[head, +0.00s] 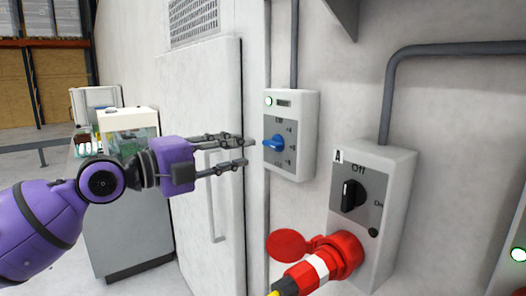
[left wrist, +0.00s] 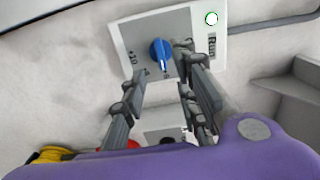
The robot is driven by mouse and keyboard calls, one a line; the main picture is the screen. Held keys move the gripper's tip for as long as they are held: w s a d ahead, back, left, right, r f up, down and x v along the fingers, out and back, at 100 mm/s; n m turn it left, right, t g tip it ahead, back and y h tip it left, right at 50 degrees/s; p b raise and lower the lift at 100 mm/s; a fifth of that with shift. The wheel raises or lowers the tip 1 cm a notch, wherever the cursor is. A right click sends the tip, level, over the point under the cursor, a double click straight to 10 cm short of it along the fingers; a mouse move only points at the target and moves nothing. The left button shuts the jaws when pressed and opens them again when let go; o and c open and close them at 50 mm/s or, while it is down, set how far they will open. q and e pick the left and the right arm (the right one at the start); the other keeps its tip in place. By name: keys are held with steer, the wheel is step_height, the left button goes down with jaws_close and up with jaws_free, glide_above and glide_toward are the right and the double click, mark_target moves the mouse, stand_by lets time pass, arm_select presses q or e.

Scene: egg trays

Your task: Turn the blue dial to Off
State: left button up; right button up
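The blue dial (head: 273,143) sits on the grey face of a small white wall box (head: 301,165) in the head view. Its marks are too small to read surely. My left gripper (head: 246,152) reaches in from the left, its fingers pointing at the dial and apart. The fingertips appear just short of the dial. In the left wrist view the blue dial (left wrist: 160,52) shows beyond the gap between the open fingers (left wrist: 162,62), nothing held. A light-coloured pointer line shows on the dial. My right gripper is not in view.
A second box with a black switch (head: 351,195) marked Off stands lower right, with a red plug (head: 330,262) below it. A white door with a long handle (head: 213,205) is behind my left gripper. Conduits (head: 388,95) run along the wall.

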mark_target(268, 145)
arm_select(q)
steer(key=x, duration=0.2)
steer(key=p+x, duration=0.1)
steer(key=x, duration=0.1)
steer(key=p+x, duration=0.1)
steer(key=x, duration=0.1)
steer(key=shift+w+d+r, duration=0.15)
steer(key=shift+r, duration=0.15)
steer(key=shift+w+d+f, duration=0.15)
steer(key=shift+w+d, duration=0.15)
steer(key=shift+d, duration=0.1)
steer(key=shift+f, duration=0.1)
jaws_close()
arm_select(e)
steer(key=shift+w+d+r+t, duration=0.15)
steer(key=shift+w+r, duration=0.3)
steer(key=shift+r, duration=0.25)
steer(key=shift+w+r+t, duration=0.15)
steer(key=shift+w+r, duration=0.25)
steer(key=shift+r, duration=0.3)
